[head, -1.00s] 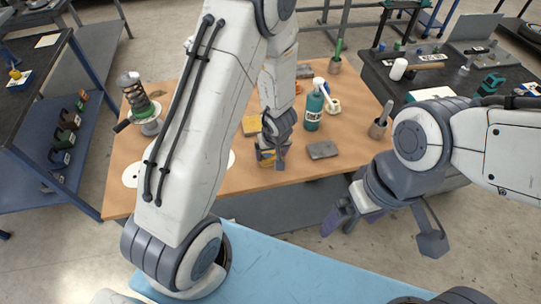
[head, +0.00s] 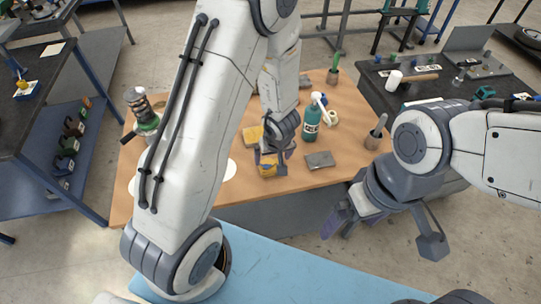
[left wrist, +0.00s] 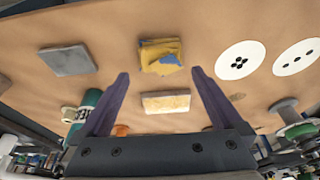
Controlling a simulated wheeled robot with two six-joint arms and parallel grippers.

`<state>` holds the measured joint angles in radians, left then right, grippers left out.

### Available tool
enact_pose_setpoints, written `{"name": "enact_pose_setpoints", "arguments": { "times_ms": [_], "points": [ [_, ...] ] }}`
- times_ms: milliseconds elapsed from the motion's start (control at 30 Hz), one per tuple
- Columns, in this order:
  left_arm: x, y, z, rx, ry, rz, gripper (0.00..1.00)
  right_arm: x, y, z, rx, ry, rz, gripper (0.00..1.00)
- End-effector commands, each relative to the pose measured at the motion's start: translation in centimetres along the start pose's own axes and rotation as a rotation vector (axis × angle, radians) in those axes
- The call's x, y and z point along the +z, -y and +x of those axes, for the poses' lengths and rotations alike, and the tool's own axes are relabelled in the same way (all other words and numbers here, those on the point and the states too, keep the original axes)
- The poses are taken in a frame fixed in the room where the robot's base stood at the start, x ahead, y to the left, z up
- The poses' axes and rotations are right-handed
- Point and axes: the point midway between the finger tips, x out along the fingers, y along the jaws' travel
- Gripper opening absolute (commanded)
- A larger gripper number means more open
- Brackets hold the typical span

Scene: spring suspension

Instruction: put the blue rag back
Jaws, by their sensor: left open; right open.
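A folded yellow cloth (head: 267,170) with a blue patch lies on the wooden table (head: 233,193) near its front edge. It also shows in the left wrist view (left wrist: 153,57), with the blue patch at its right side. I see no separate, wholly blue rag. My left gripper (head: 272,158) is open and empty just over the cloth and partly hides it in the head view. In the left wrist view the open fingers (left wrist: 160,75) have the cloth ahead of and between their tips, with a visible gap. My right gripper (head: 345,222) is open and empty in front of the table's right side.
A grey block (head: 320,160) lies right of the cloth and a yellow sponge-like block (head: 252,134) behind it. A spring assembly (head: 143,112) and white discs (left wrist: 241,61) are on the left side.

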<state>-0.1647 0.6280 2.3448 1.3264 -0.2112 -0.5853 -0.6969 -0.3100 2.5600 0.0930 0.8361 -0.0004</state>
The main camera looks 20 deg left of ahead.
Motion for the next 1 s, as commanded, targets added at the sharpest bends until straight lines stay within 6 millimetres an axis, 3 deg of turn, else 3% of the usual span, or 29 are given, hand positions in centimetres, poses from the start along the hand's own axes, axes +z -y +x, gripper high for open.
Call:
{"name": "enact_pose_setpoints", "arguments": {
  "times_ms": [33,100,300,1000],
  "points": [
    [-0.2,0.0,-1.9,0.001,0.000,0.000,1.00,-0.1,0.1,-1.6,0.000,0.000,0.000,1.00],
    [-0.2,0.0,-3.1,0.001,-0.001,0.001,1.00,-0.1,0.2,-2.5,0.000,0.000,0.000,1.00],
    [-0.1,0.0,-5.2,0.000,0.000,0.001,1.00,-0.2,0.3,-3.9,0.000,0.000,0.001,1.00],
    [0.1,0.0,-5.6,0.000,0.001,0.000,1.00,-0.2,0.3,-4.1,0.000,0.000,0.001,1.00]
  ]
}}
